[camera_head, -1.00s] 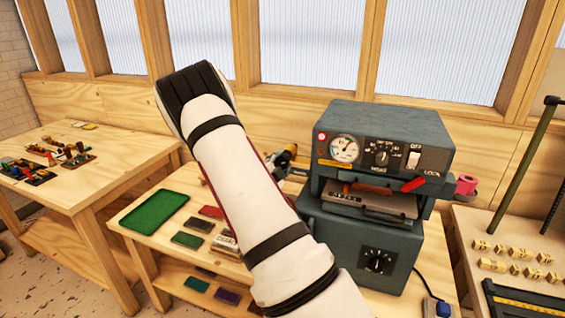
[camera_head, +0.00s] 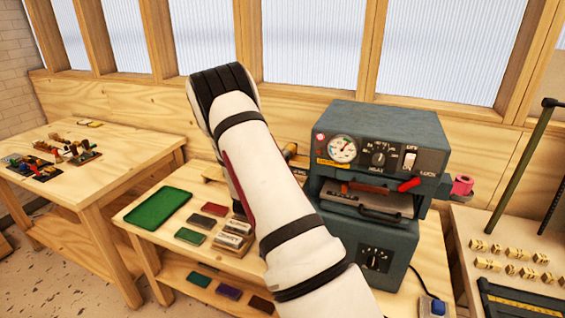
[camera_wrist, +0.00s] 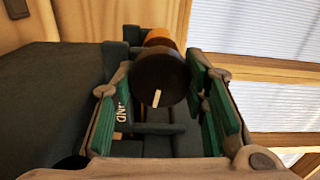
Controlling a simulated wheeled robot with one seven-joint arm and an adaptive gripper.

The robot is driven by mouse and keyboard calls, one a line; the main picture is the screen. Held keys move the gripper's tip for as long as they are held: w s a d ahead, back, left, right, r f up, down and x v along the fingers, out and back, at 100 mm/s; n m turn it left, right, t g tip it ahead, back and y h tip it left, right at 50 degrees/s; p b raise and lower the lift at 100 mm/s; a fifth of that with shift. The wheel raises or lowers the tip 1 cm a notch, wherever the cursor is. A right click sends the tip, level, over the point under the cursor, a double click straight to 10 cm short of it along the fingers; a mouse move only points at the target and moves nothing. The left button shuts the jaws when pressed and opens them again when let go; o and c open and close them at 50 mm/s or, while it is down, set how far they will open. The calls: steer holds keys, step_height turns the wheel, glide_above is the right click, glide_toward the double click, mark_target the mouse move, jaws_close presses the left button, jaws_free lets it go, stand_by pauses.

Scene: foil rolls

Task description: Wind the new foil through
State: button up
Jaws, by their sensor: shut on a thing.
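The grey foil machine (camera_head: 375,140) stands on a wooden bench, with a gauge, dials and a red-tipped lever on its front. A pink roll (camera_head: 463,186) sits at its right side. In the wrist view, a dark brown round knob (camera_wrist: 160,80) with a pale mark lies between the green-padded fingers of my gripper (camera_wrist: 165,95). My gripper is shut on it. An orange-gold roll (camera_wrist: 158,38) shows behind the knob, and part of it shows beside my arm in the head view (camera_head: 290,150). My arm hides the gripper in the head view.
A green tray (camera_head: 158,208) and several coloured blocks (camera_head: 210,220) lie on the bench left of my arm. A side table (camera_head: 100,165) with small tools stands at far left. Wooden letter blocks (camera_head: 515,262) lie at right. The wall is close behind the machine.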

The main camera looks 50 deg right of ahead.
steer(key=shift+w+r, duration=0.1)
steer(key=shift+w, duration=0.1)
steer(key=o, duration=1.2)
steer(key=shift+d, duration=0.15)
steer(key=v, duration=1.2)
